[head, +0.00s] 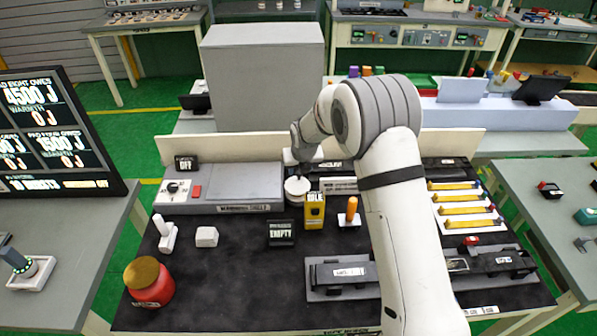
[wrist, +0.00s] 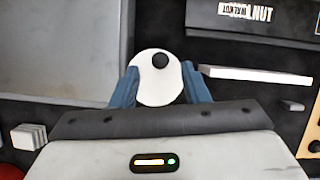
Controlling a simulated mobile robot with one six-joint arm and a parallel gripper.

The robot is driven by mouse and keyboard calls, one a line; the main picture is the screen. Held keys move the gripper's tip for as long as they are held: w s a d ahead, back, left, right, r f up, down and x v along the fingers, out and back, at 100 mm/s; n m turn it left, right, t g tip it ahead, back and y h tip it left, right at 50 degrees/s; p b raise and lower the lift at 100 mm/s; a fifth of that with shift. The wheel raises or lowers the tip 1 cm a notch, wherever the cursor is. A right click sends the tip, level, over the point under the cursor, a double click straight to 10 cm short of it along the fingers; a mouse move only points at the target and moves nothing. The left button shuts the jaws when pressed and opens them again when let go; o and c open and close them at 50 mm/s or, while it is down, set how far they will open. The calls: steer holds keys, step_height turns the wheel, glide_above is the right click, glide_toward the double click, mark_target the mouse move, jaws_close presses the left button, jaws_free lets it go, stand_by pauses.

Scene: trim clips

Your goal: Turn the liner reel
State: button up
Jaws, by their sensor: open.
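The liner reel (head: 296,190) appears as a white round piece on the bench, at the right end of the grey warming table. In the wrist view the reel (wrist: 152,88) is a white disc with a dark knob near its far edge. My gripper (wrist: 158,78) is open, with one blue finger on each side of the disc. The fingers look very close to its sides; I cannot tell whether they touch. In the head view my gripper is over the reel, and its fingertips are hard to make out there.
Close by stand a yellow box (head: 314,211), an orange-handled tool (head: 351,212) and a dark "EMPTY" sign (head: 281,233). A red jar (head: 149,283) stands front left. Yellow strips (head: 462,210) lie to the right. The front middle of the black mat (head: 230,290) is clear.

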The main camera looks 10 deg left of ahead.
mark_target(301, 188)
steer(key=v, duration=0.5)
steer(key=shift+s+r+p, duration=0.15)
steer(key=shift+p, duration=0.15)
